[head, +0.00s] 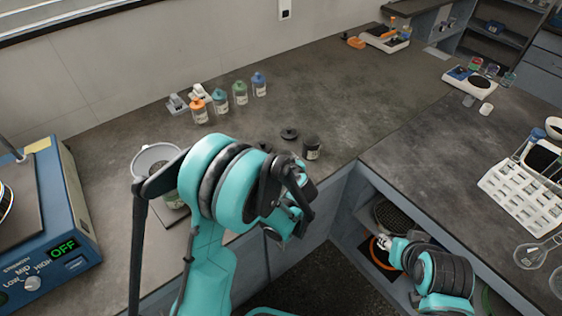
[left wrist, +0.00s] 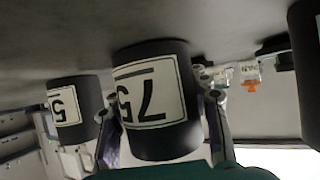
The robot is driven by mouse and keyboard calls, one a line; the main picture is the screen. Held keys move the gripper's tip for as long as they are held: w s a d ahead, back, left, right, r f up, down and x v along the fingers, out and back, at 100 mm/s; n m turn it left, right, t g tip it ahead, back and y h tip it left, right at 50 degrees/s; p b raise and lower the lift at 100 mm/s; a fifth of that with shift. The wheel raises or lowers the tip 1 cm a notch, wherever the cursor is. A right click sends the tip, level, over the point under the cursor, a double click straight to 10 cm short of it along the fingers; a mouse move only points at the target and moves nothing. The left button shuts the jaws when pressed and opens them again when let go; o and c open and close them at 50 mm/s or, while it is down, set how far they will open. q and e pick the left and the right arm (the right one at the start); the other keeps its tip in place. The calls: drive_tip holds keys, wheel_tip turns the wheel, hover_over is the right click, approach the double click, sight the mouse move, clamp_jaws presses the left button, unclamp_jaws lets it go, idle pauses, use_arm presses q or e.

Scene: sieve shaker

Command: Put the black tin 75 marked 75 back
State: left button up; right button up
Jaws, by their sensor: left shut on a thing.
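The black tin 75 (left wrist: 155,100), with a white label reading 75, stands between the two fingers of my left gripper (left wrist: 163,118) in the left wrist view, which is upside down. The fingers are shut on its sides. Its base is at or close to the worktop; I cannot tell whether it touches. In the head view my left arm hides most of the gripper and the tin. My right gripper (head: 385,243) is low at the right, by the shelf under the worktop; its fingers are too small to read.
Another black tin (left wrist: 75,107), its label showing a 5, stands beside the held one. Several capped bottles (head: 220,102) stand behind. A blue shaker (head: 62,205) reads OFF.

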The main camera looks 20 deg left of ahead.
use_arm(q)
drive_tip(key=shift+r, duration=0.15)
drive_tip(key=o, duration=1.3)
